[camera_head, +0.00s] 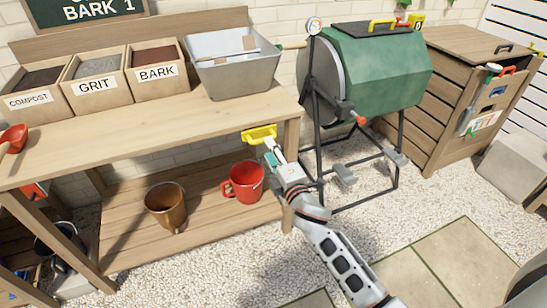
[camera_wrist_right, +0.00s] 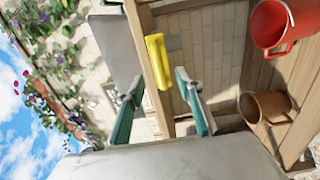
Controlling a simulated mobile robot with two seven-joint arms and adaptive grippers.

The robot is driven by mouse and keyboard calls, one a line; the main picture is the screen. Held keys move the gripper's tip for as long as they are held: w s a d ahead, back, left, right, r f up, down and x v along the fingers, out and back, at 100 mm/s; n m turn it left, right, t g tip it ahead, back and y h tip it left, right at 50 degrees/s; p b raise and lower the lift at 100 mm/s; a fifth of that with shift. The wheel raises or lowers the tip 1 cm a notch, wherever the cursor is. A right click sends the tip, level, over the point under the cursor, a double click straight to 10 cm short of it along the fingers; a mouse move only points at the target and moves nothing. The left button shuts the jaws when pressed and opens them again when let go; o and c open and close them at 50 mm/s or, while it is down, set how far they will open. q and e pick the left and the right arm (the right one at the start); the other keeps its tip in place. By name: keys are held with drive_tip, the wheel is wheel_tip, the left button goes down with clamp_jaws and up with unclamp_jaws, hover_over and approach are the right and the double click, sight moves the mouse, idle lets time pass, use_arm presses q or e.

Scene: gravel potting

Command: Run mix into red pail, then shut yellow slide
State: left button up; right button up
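The yellow slide (camera_head: 260,134) sticks out at the bench's front edge, below the grey tub (camera_head: 237,78). In the right wrist view the yellow slide (camera_wrist_right: 157,61) lies ahead of and between my fingers, with a grey plate beside it. My right gripper (camera_head: 272,150) is open close to the slide; contact cannot be told. Its teal fingers (camera_wrist_right: 160,80) stand apart with nothing held. The red pail (camera_head: 243,182) stands upright on the lower shelf, below and left of the gripper; it also shows in the right wrist view (camera_wrist_right: 268,25). No falling mix is visible. My left gripper is not in view.
A brown pot (camera_head: 166,205) stands left of the pail on the lower shelf (camera_head: 125,238). Compost, grit and bark boxes (camera_head: 103,85) line the bench back. A green drum (camera_head: 375,70) on a black stand is close on the right. Gravel floor in front is open.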

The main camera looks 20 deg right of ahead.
drive_tip(key=w+b, duration=0.1)
drive_tip(key=w, duration=0.4)
drive_tip(key=shift+w+a, duration=0.1)
drive_tip(key=shift+w, duration=0.15)
idle(0.3)
clamp_jaws()
